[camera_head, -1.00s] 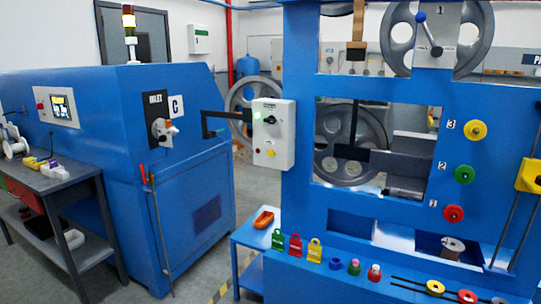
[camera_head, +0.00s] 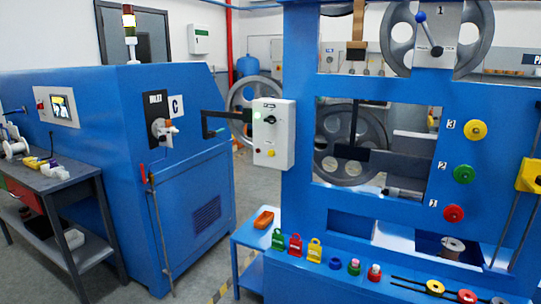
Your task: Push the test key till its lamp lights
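A white control box (camera_head: 273,148) is fixed to the left post of the blue machine frame. Which of these is the test key I cannot tell.
A blue cabinet (camera_head: 190,210) stands at left. Padlocks (camera_head: 296,246) line the front ledge. Free floor lies between them.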

